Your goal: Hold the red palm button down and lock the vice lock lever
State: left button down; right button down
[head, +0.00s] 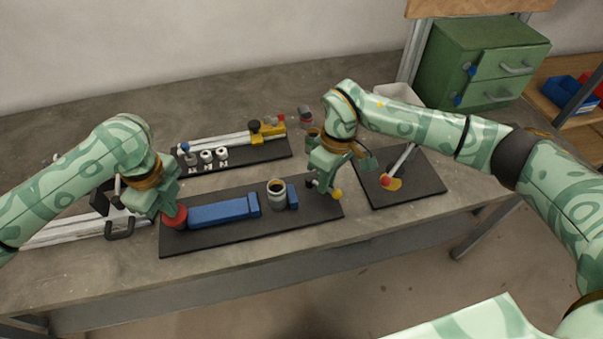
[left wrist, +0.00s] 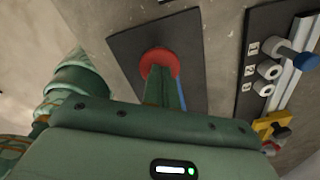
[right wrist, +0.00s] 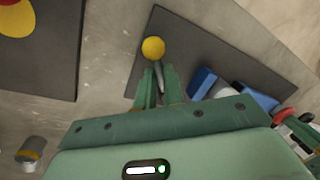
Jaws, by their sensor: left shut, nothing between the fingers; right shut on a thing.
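The red palm button (head: 175,217) is at the left end of the front dark plate. My left gripper (head: 171,206) is shut and empty, its fingertips against the button's top; the left wrist view shows the button (left wrist: 159,63) under the fingers. The vice has a blue body (head: 222,211) and a small blue jaw (head: 292,199), with a grey cup-shaped part (head: 277,196) between. The lock lever, with its yellow knob (head: 337,193), is at the plate's right end. My right gripper (right wrist: 157,80) is shut on the lever's rod, below the knob (right wrist: 153,48).
A second plate (head: 425,178) at the right carries another lever with a red knob and yellow piece. Behind, a rail fixture with white rollers (head: 207,156) and a yellow clamp (head: 272,129) stands. A green drawer cabinet (head: 470,65) is at the back right.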

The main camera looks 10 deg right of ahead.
jog(key=shift+s+a+f+m, duration=0.15)
jog(key=shift+s+a+m, duration=0.45)
jog(key=shift+m, duration=0.6)
jog(key=shift+a+m+t+y, duration=0.25)
jog(key=shift+m+t+y, duration=0.05)
jog(key=shift+m, duration=0.7)
jog(key=c, duration=1.5)
grip_release()
jog(key=shift+d, duration=0.1)
jog(key=shift+d+r, duration=0.1)
jog(key=shift+r, duration=0.25)
jog(key=v, duration=1.1)
jog(key=shift+r, duration=0.35)
